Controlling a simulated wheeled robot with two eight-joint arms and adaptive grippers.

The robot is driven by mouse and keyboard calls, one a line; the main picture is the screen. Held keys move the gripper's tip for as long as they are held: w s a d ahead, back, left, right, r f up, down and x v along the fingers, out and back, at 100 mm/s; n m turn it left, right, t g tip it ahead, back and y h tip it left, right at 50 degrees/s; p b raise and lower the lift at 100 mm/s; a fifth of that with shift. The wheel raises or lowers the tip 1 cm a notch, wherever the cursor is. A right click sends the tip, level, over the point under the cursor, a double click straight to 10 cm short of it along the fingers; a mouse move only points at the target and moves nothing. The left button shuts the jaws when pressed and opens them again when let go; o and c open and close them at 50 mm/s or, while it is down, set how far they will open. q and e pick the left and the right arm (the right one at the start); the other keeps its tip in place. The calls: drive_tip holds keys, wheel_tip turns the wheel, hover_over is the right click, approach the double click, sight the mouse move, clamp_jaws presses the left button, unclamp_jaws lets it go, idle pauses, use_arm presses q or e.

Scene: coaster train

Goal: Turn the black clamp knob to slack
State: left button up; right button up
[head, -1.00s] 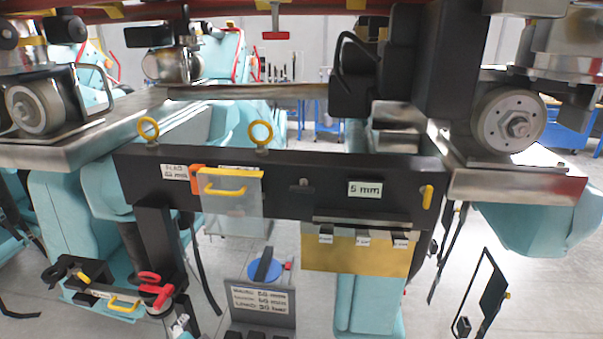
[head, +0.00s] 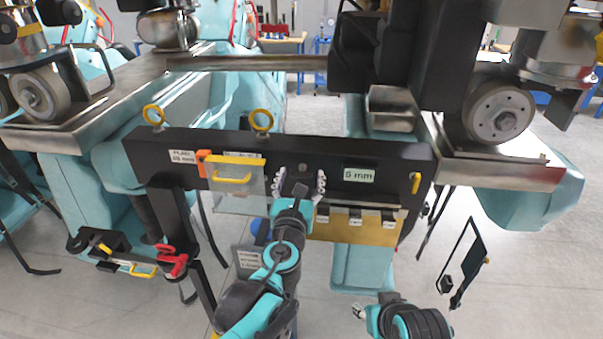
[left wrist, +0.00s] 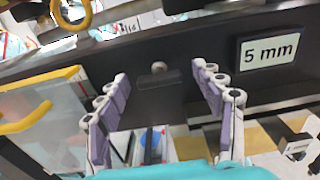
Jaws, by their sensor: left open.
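The black clamp knob (left wrist: 158,76) is a small dark bar with a grey round piece above it, on the front of the black beam (left wrist: 280,95). In the head view, a small grey spot of the knob (head: 303,168) shows between my left gripper's fingertips. My left gripper (head: 301,181) is open and points at the beam. In the left wrist view, the left gripper's fingers (left wrist: 161,78) stand on either side of the knob with wide gaps. My right gripper (head: 360,311) is low at the bottom of the head view, apart from the beam; its opening is unclear.
A clear cover with a yellow handle (head: 232,181) hangs left of the knob. A "5 mm" label (head: 359,175) is to its right. A gold panel with white tags (head: 352,228) hangs below right. Yellow rings (head: 262,119) stand on the beam's top.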

use_arm(q)
drive_tip(key=shift+w+d, duration=0.1)
drive_tip(key=shift+w, duration=0.8)
drive_tip(key=c, duration=1.2)
drive_tip(key=shift+o, duration=0.2)
